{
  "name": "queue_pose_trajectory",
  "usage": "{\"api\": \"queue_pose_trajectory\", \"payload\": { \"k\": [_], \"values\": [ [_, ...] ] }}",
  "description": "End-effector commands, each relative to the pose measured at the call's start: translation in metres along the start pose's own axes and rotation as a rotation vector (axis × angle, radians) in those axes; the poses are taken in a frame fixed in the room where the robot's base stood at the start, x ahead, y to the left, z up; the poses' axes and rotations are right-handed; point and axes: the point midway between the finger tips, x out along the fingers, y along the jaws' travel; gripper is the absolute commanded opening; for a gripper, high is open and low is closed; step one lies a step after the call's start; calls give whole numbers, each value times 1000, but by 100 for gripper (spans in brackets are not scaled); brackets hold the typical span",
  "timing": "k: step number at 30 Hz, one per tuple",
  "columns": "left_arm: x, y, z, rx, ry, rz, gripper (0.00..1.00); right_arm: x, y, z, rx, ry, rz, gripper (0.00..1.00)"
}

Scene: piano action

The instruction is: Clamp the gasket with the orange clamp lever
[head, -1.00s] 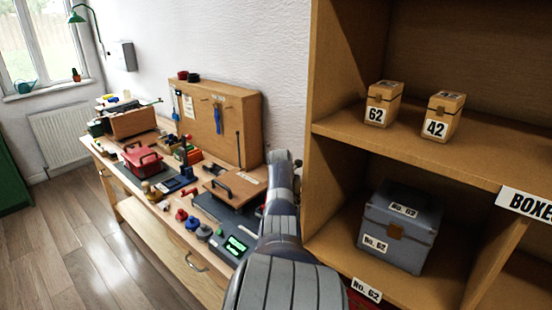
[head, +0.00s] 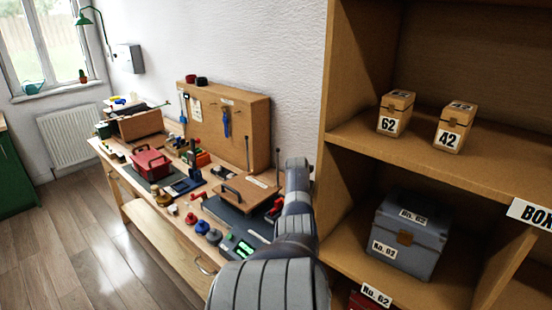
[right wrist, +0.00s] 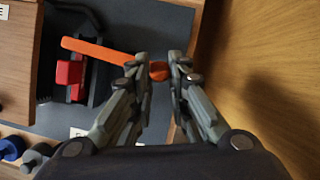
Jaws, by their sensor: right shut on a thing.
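The orange clamp lever (right wrist: 100,51) shows in the right wrist view as a long bar running from the upper left to a rounded end between my fingers. My right gripper (right wrist: 160,71) is shut on that end. A red block (right wrist: 70,73) sits on a black base just below and left of the lever, on a dark mat. I cannot make out the gasket. In the head view my right arm reaches over the near right end of the workbench, and its gripper is hidden. My left gripper is not in view.
The workbench (head: 165,232) carries a red toolbox (head: 150,163), a wooden board with a handle (head: 255,190) and several small knobs. A pegboard (head: 250,125) stands behind. A wooden shelf (head: 490,178) with numbered boxes is close on the right.

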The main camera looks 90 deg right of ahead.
Motion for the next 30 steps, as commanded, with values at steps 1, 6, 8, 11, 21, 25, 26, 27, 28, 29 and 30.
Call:
{"api": "queue_pose_trajectory", "payload": {
  "k": [1, 6, 8, 11, 21, 25, 26, 27, 28, 29, 30],
  "values": [
    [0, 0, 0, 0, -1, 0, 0, 3, -1, -3, 1, 7, -2, 0],
    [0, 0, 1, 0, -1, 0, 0, 2, -1, -3, 1, 7, -2, 39],
    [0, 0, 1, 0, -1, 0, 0, 2, 0, -3, 1, 6, -1, 39],
    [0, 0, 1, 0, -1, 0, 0, 1, 0, -2, 1, 4, -1, 39],
    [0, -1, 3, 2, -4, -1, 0, -7, 0, 0, 1, 0, -1, 39],
    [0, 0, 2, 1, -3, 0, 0, -20, -1, 0, 2, -1, -2, 39],
    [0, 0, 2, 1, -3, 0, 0, -23, 0, 0, 2, 0, -2, 39],
    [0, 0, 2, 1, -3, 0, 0, -28, 0, 0, 1, -1, -1, 39],
    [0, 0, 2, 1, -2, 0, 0, -32, 0, -1, 1, 0, 0, 39],
    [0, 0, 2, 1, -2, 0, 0, -37, 0, 0, 1, -1, 0, 39],
    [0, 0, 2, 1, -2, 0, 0, -43, 0, 0, 1, -1, -1, 39]
  ]
}}
